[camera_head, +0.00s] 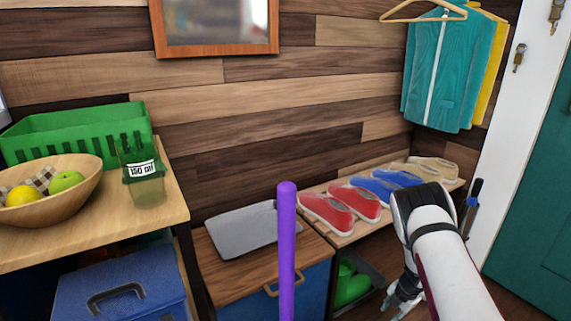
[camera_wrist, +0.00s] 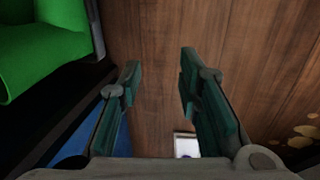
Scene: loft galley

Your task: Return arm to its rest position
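My arm reaches in from the lower right in the head view, in front of the shoe bench. My gripper (camera_head: 398,300) hangs low, partly hidden by my arm, and points down. In the wrist view its two teal-padded fingers (camera_wrist: 160,72) stand apart with nothing between them. Wooden floor shows between and beyond them.
The shoe bench (camera_head: 345,241) holds red, blue and tan shoes, with green shoes (camera_head: 352,288) below. A purple rod (camera_head: 287,250) stands upright in front. A wooden cabinet (camera_head: 262,273) and a table (camera_head: 100,222) are at left. A teal door (camera_head: 540,210) is at right.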

